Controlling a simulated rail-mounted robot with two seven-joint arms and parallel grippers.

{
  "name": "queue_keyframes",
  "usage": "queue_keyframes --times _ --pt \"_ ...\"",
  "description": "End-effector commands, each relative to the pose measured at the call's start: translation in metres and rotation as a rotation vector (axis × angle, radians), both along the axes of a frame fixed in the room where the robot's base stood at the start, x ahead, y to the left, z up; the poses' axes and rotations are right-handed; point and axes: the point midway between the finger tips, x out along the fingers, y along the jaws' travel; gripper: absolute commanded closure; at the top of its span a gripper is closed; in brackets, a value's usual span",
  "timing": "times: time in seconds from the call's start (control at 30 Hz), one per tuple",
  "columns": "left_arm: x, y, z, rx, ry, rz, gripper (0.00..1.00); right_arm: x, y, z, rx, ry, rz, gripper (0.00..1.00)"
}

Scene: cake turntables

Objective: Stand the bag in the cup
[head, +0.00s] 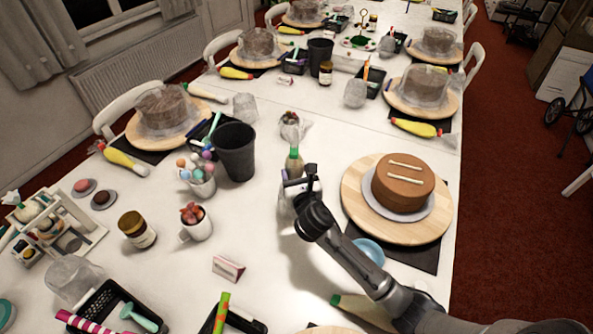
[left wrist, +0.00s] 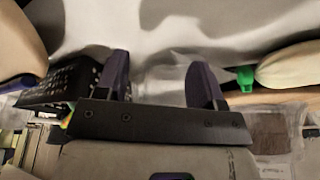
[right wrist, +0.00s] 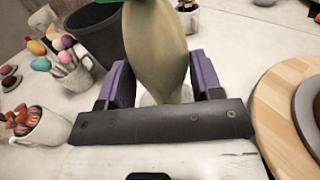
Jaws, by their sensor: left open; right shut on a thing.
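The piping bag (head: 294,160) is upright, with a pale green filled body and clear gathered plastic at its top. My right gripper (head: 300,182) is shut on it; in the right wrist view the bag (right wrist: 156,48) stands between the two purple fingers. A clear cup (head: 284,198) shows faintly below and beside the gripper in the head view. Its rim (right wrist: 150,99) shows just under the bag in the right wrist view. The bag's tip is hidden, so I cannot tell how deep it sits in the cup. My left gripper (left wrist: 160,80) is open and empty, outside the head view.
A cake on a round wooden board (head: 352,205) stands right of the bag. A black bucket (head: 236,152), a cup of cake pops (head: 201,185) and a white mug (head: 197,228) stand to the left. A blue dish (head: 370,250) lies near my right arm. Another bag (left wrist: 287,66) shows in the left wrist view.

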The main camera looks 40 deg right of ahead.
Motion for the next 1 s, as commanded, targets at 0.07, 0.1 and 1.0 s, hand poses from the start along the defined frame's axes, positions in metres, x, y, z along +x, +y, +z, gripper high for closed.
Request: queue_keyframes --times 0.07,0.1,1.0 --pt "0.0 0.0 -0.003 0.0 0.0 0.0 0.37 0.0 0.0 -0.005 0.001 -0.001 0.001 0.49" --pt "0.0 0.0 -0.003 0.0 0.0 0.0 0.37 0.0 0.0 -0.007 0.001 -0.001 0.001 0.49" --pt "0.0 0.003 -0.006 0.012 -0.001 -0.008 0.37 0.0 0.0 -0.015 0.0 -0.001 0.001 0.49"
